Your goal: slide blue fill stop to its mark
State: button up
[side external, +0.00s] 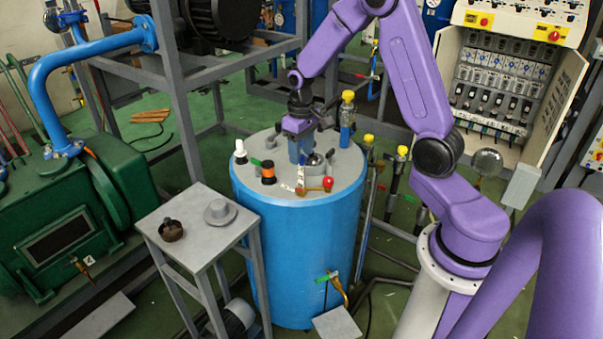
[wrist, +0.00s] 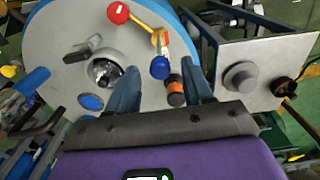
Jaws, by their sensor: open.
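The blue fill stop (wrist: 160,67) is a round blue knob on the lid of the blue tank. In the wrist view it lies between the tips of my open gripper (wrist: 161,76), with a gap to each finger. A narrow pale strip (wrist: 157,42) leads away from it toward the brass fitting; I cannot make out a mark. In the side external view my gripper (side external: 300,156) points down just over the lid, and the stop is hidden behind the fingers. The pale strip (side external: 300,176) shows there just below them.
The lid (side external: 340,172) also carries a red-ball lever (side external: 328,182), an orange-and-black knob (side external: 268,172), a white-capped fitting (side external: 240,150) and a glass dome (wrist: 103,72). A small grey table (side external: 180,225) stands left of the tank. Yellow-capped valves (side external: 402,151) stand to the right.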

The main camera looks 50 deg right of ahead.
jog(key=shift+r, duration=2.1)
jog(key=shift+a, duration=0.1)
jog(key=s+a+r+n, duration=0.4)
jog(key=s+a+n, duration=0.2)
jog(key=s+a, duration=0.7)
jog(key=s+a+r+n, duration=0.1)
jog(key=s+a+n, duration=0.2)
jog(key=s, duration=1.2)
jog(key=n, duration=0.3)
jog(key=shift+n, duration=0.3)
jog(key=shift+o, duration=0.3)
jog(key=shift+r, duration=0.1)
